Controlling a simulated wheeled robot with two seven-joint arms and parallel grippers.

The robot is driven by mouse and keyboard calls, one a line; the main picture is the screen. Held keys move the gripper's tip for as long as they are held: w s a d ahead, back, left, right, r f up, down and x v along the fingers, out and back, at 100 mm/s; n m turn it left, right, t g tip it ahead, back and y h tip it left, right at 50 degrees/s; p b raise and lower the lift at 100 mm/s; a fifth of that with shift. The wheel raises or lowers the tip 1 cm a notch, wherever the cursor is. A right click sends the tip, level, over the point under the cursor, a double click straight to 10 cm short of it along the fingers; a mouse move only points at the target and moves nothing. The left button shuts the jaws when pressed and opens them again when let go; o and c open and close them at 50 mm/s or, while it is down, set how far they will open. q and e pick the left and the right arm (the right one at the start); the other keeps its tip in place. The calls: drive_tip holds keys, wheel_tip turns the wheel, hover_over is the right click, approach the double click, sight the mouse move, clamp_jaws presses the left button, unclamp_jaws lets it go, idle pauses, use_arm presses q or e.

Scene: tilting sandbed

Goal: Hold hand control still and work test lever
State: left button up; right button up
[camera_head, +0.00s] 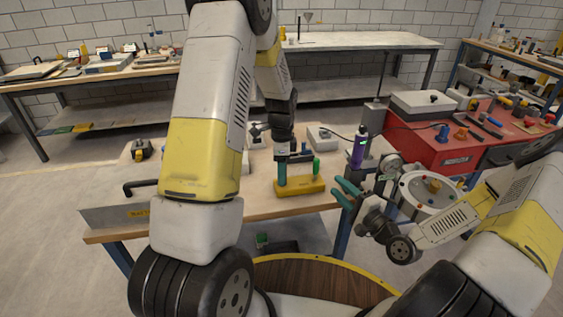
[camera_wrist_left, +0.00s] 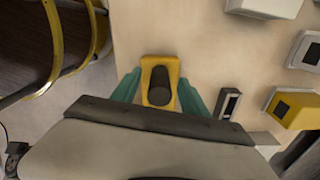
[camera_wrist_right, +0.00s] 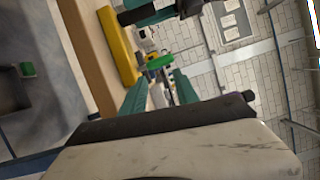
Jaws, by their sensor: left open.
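The hand control, a yellow base (camera_head: 300,186) with an upright dark handle, stands on the wooden workbench. In the left wrist view, its dark round handle top (camera_wrist_left: 161,88) lies between my left gripper's teal fingers. My left gripper (camera_head: 294,160) is open and comes down over it from above. A green-tipped lever (camera_head: 316,166), likely the test lever, stands at the control's right side. My right gripper (camera_head: 346,192) is open, to the right of the lever and apart from it. In the right wrist view, the green tip (camera_wrist_right: 158,62) shows between and beyond its fingertips.
A purple bottle (camera_head: 360,146) and a round white device (camera_head: 430,192) stand near my right arm. A white box (camera_head: 323,137) lies behind the control. A red tool cabinet (camera_head: 440,145) stands right. The bench front is mostly clear.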

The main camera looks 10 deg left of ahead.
use_arm(q)
drive_tip(key=shift+f, duration=0.35)
